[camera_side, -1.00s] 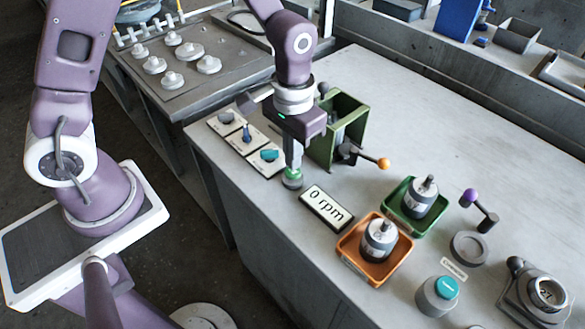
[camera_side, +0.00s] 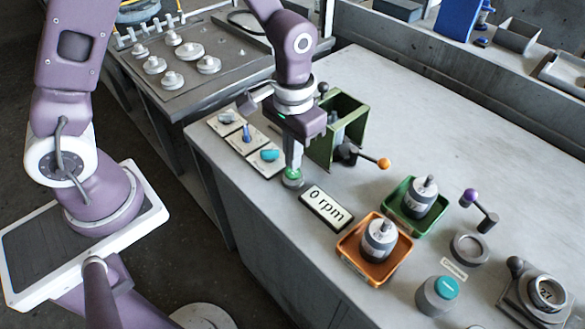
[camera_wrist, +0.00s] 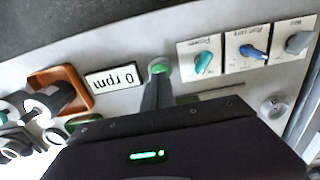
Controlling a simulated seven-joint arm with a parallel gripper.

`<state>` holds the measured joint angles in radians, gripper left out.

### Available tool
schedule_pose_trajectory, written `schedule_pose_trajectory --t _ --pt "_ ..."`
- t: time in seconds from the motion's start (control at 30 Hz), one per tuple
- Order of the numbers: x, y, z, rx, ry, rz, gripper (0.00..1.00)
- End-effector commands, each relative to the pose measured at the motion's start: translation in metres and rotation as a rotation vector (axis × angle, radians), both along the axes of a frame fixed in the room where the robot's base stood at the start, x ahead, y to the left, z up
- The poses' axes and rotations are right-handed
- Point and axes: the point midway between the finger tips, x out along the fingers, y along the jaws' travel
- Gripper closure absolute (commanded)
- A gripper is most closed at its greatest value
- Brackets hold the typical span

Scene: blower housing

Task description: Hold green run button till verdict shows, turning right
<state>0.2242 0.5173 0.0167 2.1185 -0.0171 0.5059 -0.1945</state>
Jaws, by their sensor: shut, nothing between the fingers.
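The green run button (camera_side: 292,174) sits on a round grey base near the front edge of the bench. It also shows in the wrist view (camera_wrist: 159,68). My gripper (camera_side: 293,166) is shut and empty, pointing down, with its fingertips at the button's top; whether the button is pressed in cannot be told. The display (camera_side: 327,208) beside it reads "0 rpm", and it reads the same in the wrist view (camera_wrist: 113,78). A panel of knobs, with a teal one (camera_side: 269,155) and a blue one (camera_side: 247,133), lies on the button's other side.
A green box fixture (camera_side: 345,112) with an orange-knobbed lever (camera_side: 383,163) stands close behind my gripper. An orange tray (camera_side: 350,245) and a green tray (camera_side: 396,207) each hold a motor. A teal-topped cylinder (camera_side: 437,296) stands front right. The bench's back right is clear.

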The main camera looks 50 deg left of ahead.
Motion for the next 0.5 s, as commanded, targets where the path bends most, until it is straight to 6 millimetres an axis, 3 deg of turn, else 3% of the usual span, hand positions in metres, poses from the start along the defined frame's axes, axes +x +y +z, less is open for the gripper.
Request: schedule_pose_trajectory --t 0.5 --pt "-0.0003 0.0001 -0.0052 0.000 0.002 0.000 1.00"
